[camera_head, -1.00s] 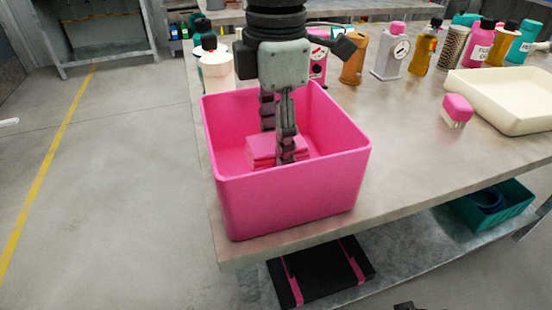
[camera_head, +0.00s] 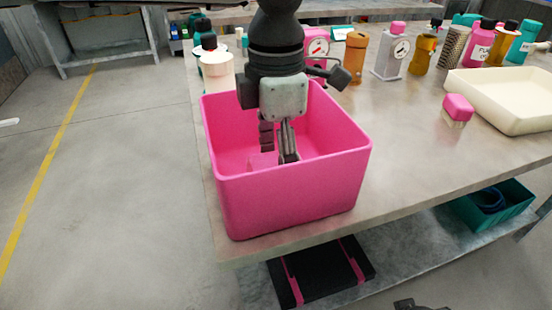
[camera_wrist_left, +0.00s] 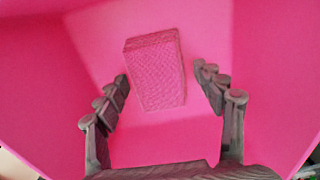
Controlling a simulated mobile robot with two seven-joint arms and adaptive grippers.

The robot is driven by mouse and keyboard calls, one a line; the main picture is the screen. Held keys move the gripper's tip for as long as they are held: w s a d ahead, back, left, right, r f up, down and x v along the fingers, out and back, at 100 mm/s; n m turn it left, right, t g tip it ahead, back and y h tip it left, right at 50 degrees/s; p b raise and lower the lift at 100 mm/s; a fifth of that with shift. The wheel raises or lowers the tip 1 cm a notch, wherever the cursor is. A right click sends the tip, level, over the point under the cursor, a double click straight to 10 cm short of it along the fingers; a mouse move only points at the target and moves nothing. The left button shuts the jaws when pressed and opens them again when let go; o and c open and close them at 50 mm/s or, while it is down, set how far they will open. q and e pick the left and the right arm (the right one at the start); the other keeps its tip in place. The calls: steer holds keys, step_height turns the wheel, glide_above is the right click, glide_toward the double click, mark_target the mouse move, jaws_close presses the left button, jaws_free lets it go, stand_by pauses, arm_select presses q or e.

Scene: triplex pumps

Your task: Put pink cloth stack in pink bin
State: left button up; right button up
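The pink bin (camera_head: 290,200) stands at the near left corner of the table. My left gripper (camera_head: 279,150) points down inside it, and its fingertips also show in the left wrist view (camera_wrist_left: 162,78). The fingers are spread, with a clear gap on the right side of the cloth stack. The pink cloth stack (camera_wrist_left: 155,72) lies inside the bin, beyond and between the fingertips. In the head view the front wall and gripper hide most of the stack. A dark piece, perhaps my right gripper (camera_head: 412,304), barely shows at the bottom edge; its fingers cannot be made out.
A pink-topped brush (camera_head: 457,109) and a cream tray (camera_head: 505,100) are at the right. The table between bin and brush is clear.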

mark_target(276, 163)
arm_select(q)
steer(key=shift+r, duration=0.1)
arm_select(e)
steer(key=shift+s+f, duration=0.15)
steer(key=shift+s, duration=0.2)
arm_select(q)
steer(key=shift+r, duration=0.95)
step_height(276, 163, up, 10)
arm_select(e)
steer(key=shift+w+d+f, duration=0.1)
steer(key=shift+f, duration=0.05)
arm_select(q)
steer(key=shift+r, duration=0.1)
